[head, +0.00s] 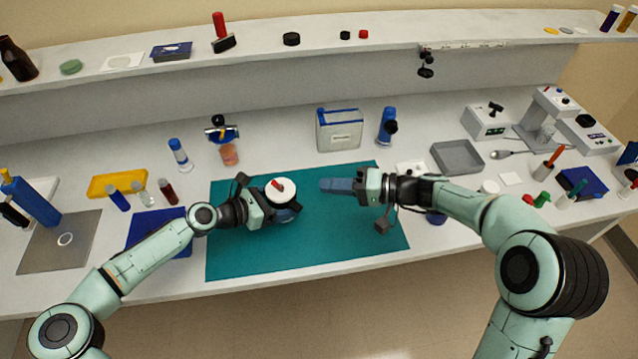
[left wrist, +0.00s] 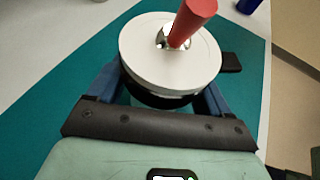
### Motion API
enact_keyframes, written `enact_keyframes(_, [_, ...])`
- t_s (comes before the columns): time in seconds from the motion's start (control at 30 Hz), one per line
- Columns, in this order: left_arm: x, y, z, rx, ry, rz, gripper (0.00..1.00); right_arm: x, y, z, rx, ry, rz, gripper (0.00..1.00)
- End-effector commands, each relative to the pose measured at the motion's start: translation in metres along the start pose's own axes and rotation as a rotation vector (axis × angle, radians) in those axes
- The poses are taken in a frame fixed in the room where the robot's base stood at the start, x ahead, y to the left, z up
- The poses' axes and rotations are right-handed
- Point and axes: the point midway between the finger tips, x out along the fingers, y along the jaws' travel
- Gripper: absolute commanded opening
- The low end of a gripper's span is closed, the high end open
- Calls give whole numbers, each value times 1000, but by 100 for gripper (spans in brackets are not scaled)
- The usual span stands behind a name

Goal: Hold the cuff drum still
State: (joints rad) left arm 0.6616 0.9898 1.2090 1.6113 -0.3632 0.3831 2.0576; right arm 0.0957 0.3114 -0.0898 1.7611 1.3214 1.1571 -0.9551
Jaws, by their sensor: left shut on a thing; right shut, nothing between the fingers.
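The cuff drum (head: 280,186) has a round white top with a red handle-like piece (head: 277,184) standing on it and a dark body below. It is over the teal mat (head: 340,245). My left gripper (head: 286,210) is shut on the drum. In the left wrist view its blue fingers lie on either side of the drum (left wrist: 140,50), with the red piece (left wrist: 195,18) leaning up and right. The fingers' contact points are partly hidden under the white top. My right gripper (head: 325,185) is shut and empty, pointing left, a short gap right of the drum.
Behind the mat stand a grey-blue box (head: 339,131), a blue bottle (head: 387,126) and a pink-filled jar (head: 229,154). A yellow tray (head: 118,183) is at left, a grey tray (head: 457,157) at right. The mat's front is clear.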

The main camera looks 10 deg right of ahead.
Motion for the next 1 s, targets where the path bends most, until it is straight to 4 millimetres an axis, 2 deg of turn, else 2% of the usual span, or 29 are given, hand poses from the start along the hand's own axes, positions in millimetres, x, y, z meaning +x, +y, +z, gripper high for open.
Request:
enact_keyframes(0.37, [0, 0, 0, 0, 0, 0, 44, -1, 0, 0, 0, 0, -1, 0])
enact_keyframes(0.4, [0, 0, 0, 0, 0, 0, 89, -1, 0, 0, 0, 0, -1, 0])
enact_keyframes(0.43, [0, 0, 0, 0, 0, 0, 99, -1, 0, 0, 0, 0, -1, 0])
enact_keyframes(0.77, [-6, 1, 0, -1, 0, 2, 100, -1, 0, 0, 1, 0, -1, 0])
enact_keyframes(0.87, [-19, 1, 0, 0, 1, 3, 100, -1, 0, 0, 1, 0, -1, 0])
enact_keyframes(1.0, [-48, 2, -1, 0, 3, 5, 100, -1, 0, 0, 1, 0, -1, 0])
